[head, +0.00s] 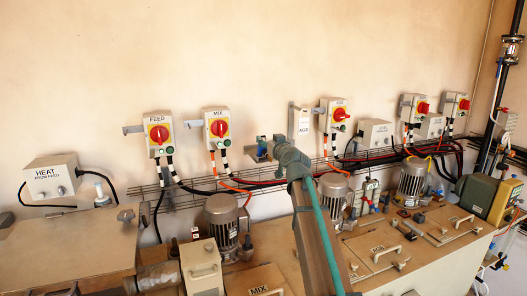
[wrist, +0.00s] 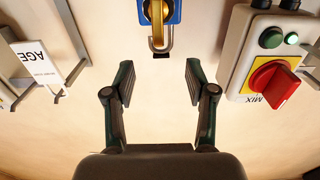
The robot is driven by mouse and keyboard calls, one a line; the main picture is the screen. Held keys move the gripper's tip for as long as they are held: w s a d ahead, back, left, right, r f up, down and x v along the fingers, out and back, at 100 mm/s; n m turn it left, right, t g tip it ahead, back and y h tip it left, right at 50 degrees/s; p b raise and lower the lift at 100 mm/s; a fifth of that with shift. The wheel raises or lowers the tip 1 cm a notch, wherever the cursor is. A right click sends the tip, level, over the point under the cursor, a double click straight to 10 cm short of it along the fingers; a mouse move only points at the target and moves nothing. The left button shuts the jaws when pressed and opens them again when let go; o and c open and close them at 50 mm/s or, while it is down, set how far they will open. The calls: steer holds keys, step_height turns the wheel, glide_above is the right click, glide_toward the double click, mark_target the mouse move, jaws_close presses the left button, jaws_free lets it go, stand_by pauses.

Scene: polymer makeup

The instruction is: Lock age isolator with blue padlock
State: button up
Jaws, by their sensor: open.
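A blue padlock (wrist: 174,12) with a yellow middle and a grey shackle shows at the top centre of the wrist view, partly cut off by the edge. It hangs at the wall, and a small bit of blue (head: 263,146) shows by my gripper in the head view. My gripper (wrist: 159,80) is open and empty. Its fingers point at the padlock, which lies beyond the tips and between their lines. The age isolator (head: 336,114), a grey box with a red knob on yellow, is on the wall right of my gripper.
The AGE tag holder (head: 299,120) stands between my gripper and the age isolator; it also shows in the wrist view (wrist: 38,62). The mix isolator (head: 217,127) is left of my gripper. A cable tray (head: 200,196), motors and tanks lie below.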

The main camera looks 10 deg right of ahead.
mark_target(264, 137)
steer(key=p+x, duration=0.2)
steer(key=x, duration=0.2)
steer(key=shift+r, duration=0.1)
steer(key=shift+w+a+f, duration=0.1)
steer(key=shift+w+f, duration=0.1)
steer(key=shift+w, duration=0.15)
steer(key=shift+s, duration=0.1)
jaws_close()
